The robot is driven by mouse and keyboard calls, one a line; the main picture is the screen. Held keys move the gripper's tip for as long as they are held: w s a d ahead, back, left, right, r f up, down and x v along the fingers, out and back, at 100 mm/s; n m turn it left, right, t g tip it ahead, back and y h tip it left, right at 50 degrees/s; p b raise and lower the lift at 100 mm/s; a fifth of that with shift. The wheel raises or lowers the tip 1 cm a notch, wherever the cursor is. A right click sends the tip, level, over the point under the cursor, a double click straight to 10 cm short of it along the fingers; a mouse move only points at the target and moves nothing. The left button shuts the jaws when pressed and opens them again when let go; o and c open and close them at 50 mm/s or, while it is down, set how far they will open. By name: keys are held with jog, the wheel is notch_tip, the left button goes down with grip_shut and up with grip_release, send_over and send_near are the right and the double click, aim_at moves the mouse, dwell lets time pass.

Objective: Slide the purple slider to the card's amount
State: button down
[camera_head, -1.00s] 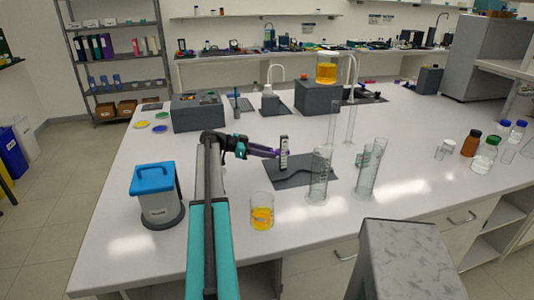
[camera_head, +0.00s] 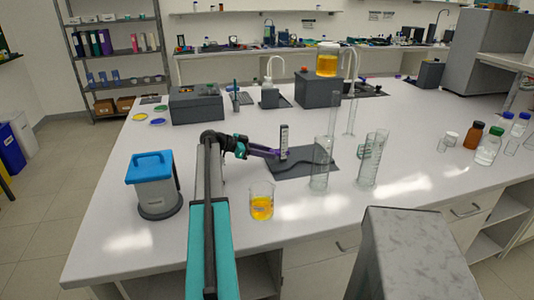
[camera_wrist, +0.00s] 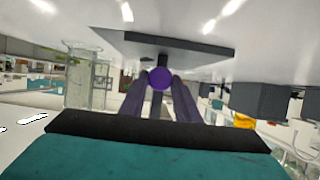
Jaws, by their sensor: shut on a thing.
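A thin upright stand with a white marked scale (camera_head: 284,138) rises from a dark grey base plate (camera_head: 291,169). My gripper (camera_head: 276,153), with long purple fingers, reaches it from the left, at the lower part of the scale. In the wrist view the round purple slider (camera_wrist: 160,78) sits between the tips of my gripper (camera_wrist: 160,85), which is shut on it. The slider itself is hard to tell from the purple fingers in the head view. The scale marks are too small to read. I cannot make out a card with an amount.
Tall glass cylinders (camera_head: 321,165) stand close to the right of the plate. A beaker with yellow liquid (camera_head: 261,203) stands in front, and a blue-lidded container (camera_head: 154,182) at front left. Grey instruments stand behind. The bench between the plate and these instruments is clear.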

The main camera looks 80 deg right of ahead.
jog(key=c, duration=1.4)
grip_release()
jog(key=shift+s, duration=0.1)
jog(key=shift+o, duration=0.2)
jog(key=b+v, duration=0.1)
jog(key=v, duration=0.4)
jog(key=shift+w+a+b, duration=0.1)
jog(key=shift+w+b, duration=0.2)
jog(key=shift+b, duration=0.1)
jog(key=shift+v, duration=0.95)
jog(key=shift+r, duration=0.1)
